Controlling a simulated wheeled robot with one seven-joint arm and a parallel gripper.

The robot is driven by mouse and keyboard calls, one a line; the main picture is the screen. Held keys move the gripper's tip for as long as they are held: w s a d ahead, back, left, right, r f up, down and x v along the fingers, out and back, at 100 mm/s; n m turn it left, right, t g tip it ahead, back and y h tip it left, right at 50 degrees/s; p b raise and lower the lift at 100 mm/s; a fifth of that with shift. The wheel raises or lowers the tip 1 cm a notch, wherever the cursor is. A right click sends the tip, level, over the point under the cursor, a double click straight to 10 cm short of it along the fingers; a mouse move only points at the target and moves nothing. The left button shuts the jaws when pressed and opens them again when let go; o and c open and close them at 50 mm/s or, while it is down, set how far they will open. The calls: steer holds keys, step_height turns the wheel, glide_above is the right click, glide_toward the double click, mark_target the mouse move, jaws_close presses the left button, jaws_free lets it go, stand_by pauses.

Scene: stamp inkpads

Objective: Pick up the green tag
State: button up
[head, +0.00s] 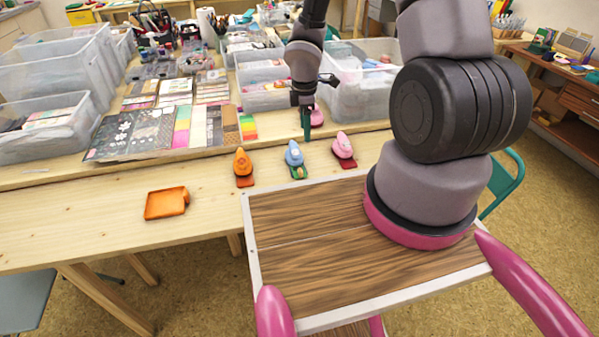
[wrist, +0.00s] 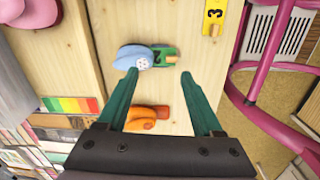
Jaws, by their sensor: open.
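The green tag (wrist: 165,57) lies flat on the wooden table, with a dark "3" and a small tan piece on it. It touches or lies partly under a blue stamp (wrist: 134,57). In the head view the green tag (head: 299,173) shows at the front of the blue stamp (head: 294,154). My gripper (wrist: 158,76) is open and empty, its two teal fingers spread. In the wrist view the tag lies just beyond the fingertips, between their lines. In the head view my gripper (head: 306,124) is behind the stamps, above the table.
An orange stamp (head: 243,163) and a pink stamp (head: 343,147) flank the blue one. Another pink stamp (head: 317,117) is behind. A yellow tag (wrist: 213,17) shows in the wrist view. An orange tray (head: 167,203) stands front left. Bins and papers fill the back; the front table is mostly clear.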

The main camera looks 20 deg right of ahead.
steer(key=n, duration=0.1)
glide_above(300, 170)
steer(key=f, duration=0.7)
steer(key=shift+w+d+f, duration=0.25)
steer(key=shift+d, duration=0.05)
steer(key=shift+f, duration=0.7)
steer(key=shift+s+a+f, duration=0.1)
steer(key=shift+f, duration=1.15)
steer(key=shift+s+a+f, duration=0.1)
steer(key=shift+f, duration=1.15)
jaws_close()
